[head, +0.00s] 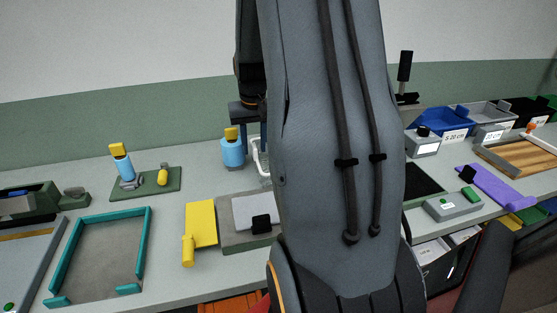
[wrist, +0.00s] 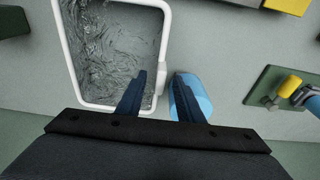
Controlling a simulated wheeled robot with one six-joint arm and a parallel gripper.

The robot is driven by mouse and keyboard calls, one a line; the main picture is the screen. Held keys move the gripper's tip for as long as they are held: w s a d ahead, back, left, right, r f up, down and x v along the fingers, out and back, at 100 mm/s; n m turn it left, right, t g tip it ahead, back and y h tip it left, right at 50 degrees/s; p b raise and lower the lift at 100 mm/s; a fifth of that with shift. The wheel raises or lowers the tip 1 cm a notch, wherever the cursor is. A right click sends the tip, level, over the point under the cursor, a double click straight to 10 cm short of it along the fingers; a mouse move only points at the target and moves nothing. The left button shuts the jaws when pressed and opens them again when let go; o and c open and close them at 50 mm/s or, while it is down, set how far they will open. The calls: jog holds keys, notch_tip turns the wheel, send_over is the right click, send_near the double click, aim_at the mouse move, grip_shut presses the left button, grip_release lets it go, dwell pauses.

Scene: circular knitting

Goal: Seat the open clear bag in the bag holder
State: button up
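In the wrist view, a clear, crinkled bag (wrist: 105,55) fills a white rectangular frame (wrist: 61,45). I cannot tell whether the frame is the bag's own rim or the holder. My gripper (wrist: 160,76) is open, with one dark blue finger over the bag's inside and the other outside the frame's right side. A small white tab (wrist: 161,82) on that side shows in the gap, apart from both fingers.
A blue bottle (head: 232,150) with a yellow cap stands close to the frame; it also shows under my right finger in the wrist view (wrist: 196,98). A teal-edged tray (head: 146,240) and yellow pad (head: 201,222) lie in front.

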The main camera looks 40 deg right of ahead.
jog(key=shift+w+f, duration=0.1)
jog(key=shift+f, duration=0.55)
jog(key=shift+c, duration=0.6)
grip_shut()
jog(key=shift+r, duration=0.15)
